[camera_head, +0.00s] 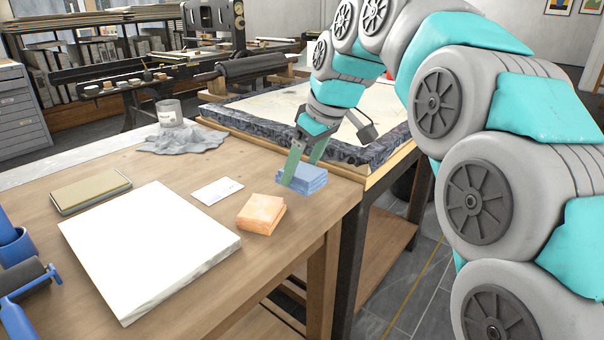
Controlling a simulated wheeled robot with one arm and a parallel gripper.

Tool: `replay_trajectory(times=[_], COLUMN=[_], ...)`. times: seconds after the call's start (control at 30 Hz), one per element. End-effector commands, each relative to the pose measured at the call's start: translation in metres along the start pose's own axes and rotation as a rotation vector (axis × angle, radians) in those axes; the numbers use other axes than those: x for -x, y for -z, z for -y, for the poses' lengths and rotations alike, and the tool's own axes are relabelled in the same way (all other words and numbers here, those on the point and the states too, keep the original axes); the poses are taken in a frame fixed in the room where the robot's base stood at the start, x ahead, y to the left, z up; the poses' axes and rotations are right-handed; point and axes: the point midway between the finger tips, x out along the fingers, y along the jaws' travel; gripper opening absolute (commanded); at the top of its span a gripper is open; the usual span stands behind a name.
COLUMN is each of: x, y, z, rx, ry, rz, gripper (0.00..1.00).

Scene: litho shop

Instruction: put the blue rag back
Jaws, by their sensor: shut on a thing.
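The blue rag (314,180) is a small folded stack near the right edge of the wooden table (185,300). My gripper (299,185) reaches down from above with its greenish fingers at the rag's left part, and it is shut on the rag. The rag appears to be at the tabletop; I cannot tell whether it touches the wood or is slightly raised. The fingers hide part of the rag.
A blue-handled roller (25,280) is at left. A framed stone bed (345,155) stands behind the rag.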

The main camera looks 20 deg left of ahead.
Motion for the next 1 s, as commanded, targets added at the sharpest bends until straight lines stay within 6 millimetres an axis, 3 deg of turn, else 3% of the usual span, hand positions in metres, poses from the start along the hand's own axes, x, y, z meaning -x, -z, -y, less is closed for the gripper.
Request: replay_trajectory(times=[0.27, 0.73, 1.0], x=[-0.007, -0.040, -0.041], y=[0.014, 0.001, 0.000], z=[-0.018, -0.017, -0.018], rx=[0.000, 0.000, 0.000], ry=[-0.002, 0.000, -0.001], rz=[-0.002, 0.002, 0.000], gripper=[0.29, 0.29, 0.29])
